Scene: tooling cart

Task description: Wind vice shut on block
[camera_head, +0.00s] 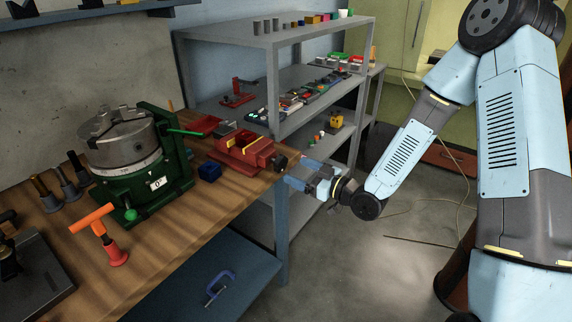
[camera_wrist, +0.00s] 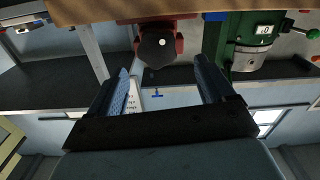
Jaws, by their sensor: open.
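The red vice (camera_head: 240,150) sits on the wooden bench near its right end, with yellow strips along its jaws. Its dark round knob (camera_head: 280,162) faces my gripper. A dark blue block (camera_head: 209,171) lies on the bench just in front of the vice, apart from the jaws; whether anything is between the jaws is too small to tell. My gripper (camera_head: 303,173) is open off the bench end, pointing at the knob. In the wrist view the knob (camera_wrist: 157,44) shows between and beyond my open fingertips (camera_wrist: 161,66), with part of the red vice (camera_wrist: 179,44) behind it.
A green rotary table with a grey chuck (camera_head: 120,138) stands left of the vice, its green handle reaching toward it. An orange T-handled tool (camera_head: 117,254) stands at the bench front. A grey shelf (camera_head: 275,42) with small parts stands behind. Open floor lies right of the bench.

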